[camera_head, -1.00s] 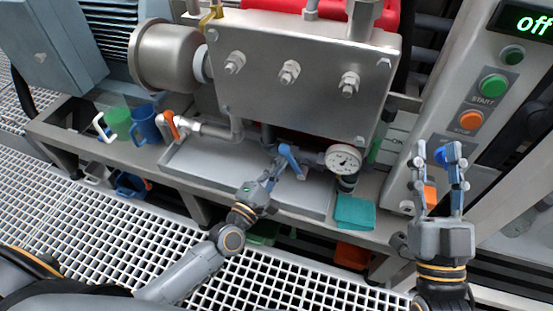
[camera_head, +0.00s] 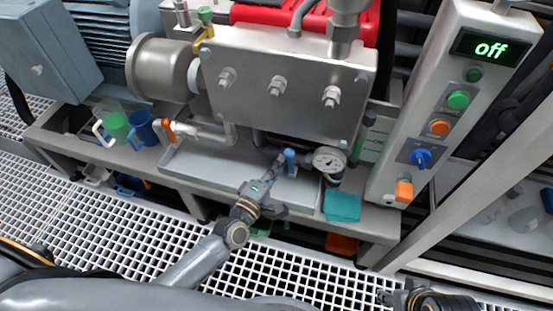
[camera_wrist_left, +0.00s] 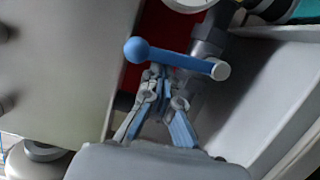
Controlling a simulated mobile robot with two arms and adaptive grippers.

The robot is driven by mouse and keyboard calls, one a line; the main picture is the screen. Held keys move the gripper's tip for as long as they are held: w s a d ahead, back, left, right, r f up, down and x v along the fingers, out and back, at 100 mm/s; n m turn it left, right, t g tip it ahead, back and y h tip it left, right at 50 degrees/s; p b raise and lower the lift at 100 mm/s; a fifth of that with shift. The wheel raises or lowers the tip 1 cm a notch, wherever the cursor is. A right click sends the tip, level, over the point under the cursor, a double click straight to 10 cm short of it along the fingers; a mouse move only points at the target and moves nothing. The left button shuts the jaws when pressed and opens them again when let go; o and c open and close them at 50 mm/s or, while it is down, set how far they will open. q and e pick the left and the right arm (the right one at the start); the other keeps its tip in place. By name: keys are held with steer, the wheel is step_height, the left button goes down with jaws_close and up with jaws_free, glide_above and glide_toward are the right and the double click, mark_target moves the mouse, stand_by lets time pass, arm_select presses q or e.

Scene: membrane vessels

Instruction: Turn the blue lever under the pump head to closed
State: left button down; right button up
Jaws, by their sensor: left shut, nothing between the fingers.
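The blue lever (camera_head: 290,161) sits under the pump head (camera_head: 285,90), left of the pressure gauge (camera_head: 328,160). In the left wrist view the lever (camera_wrist_left: 178,58) lies almost crosswise, its ball end at the left and its grey-capped end at the right. My left gripper (camera_head: 276,167) is shut and empty, close to the lever's left side in the head view. In the left wrist view its fingertips (camera_wrist_left: 163,75) meet the lever's bar in the picture; whether they touch it, I cannot tell. My right gripper (camera_head: 392,297) is partly visible at the bottom edge, its fingers unclear.
An orange-handled valve (camera_head: 170,130), a blue mug (camera_head: 142,128) and a green mug (camera_head: 115,121) are at the left. A teal cloth (camera_head: 342,205) lies on the bench's right side. The control panel (camera_head: 450,100) with an "off" display stands at the right.

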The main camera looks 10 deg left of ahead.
arm_select(q)
steer(key=shift+d+r+m+p, duration=0.2)
steer(key=shift+d+m+p, duration=0.15)
steer(key=shift+p, duration=0.25)
steer(key=shift+f, duration=0.1)
stand_by(0.4)
